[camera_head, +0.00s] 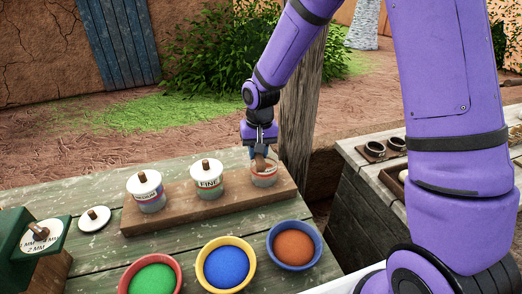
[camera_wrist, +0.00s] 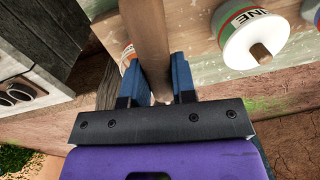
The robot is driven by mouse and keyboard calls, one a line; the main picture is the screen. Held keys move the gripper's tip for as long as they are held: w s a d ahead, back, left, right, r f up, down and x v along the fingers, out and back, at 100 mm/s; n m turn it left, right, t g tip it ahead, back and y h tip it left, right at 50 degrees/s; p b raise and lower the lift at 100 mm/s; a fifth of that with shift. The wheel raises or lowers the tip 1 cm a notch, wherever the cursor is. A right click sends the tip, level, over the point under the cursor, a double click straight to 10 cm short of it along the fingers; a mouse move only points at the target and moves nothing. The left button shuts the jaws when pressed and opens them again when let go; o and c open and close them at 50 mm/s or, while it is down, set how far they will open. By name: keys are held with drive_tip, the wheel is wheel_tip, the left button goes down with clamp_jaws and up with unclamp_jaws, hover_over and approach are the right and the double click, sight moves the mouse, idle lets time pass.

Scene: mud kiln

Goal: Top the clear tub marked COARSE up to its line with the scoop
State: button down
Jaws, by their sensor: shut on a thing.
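My gripper (camera_head: 262,148) is shut on the wooden handle of the scoop (camera_wrist: 150,40), which runs between the blue fingers in the wrist view. In the head view the scoop's brown lower part (camera_head: 260,163) is at the mouth of a lidless clear tub (camera_head: 264,179) at the right end of a wooden plank. I cannot tell whether it touches the tub. Its label is not readable, and its line and fill level cannot be made out. A bowl of orange-brown grains (camera_head: 294,246) stands in front of this tub.
On the plank stand lidded tubs, FINE (camera_head: 208,183) and one seemingly marked MEDIUM (camera_head: 148,195). A loose white lid (camera_head: 95,219) lies left. A wooden post (camera_head: 300,110) rises close behind my gripper.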

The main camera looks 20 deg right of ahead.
drive_tip(key=shift+d+f+t+y, duration=0.15)
drive_tip(key=shift+f+y, duration=0.45)
drive_tip(key=shift+y, duration=0.5)
drive_tip(key=shift+d+f+t+y, duration=0.15)
drive_tip(key=shift+f+y, duration=0.45)
drive_tip(key=shift+y, duration=0.5)
drive_tip(key=shift+s+d+f+t+y, duration=0.15)
drive_tip(key=shift+d+y, duration=0.1)
drive_tip(key=shift+y, duration=0.95)
drive_tip(key=shift+w+d+f+t+y, duration=0.1)
drive_tip(key=shift+d+f+y, duration=0.1)
drive_tip(key=shift+y, duration=1)
drive_tip(key=shift+s+d+f+t+y, duration=0.1)
drive_tip(key=shift+d+y, duration=0.15)
drive_tip(key=shift+y, duration=0.95)
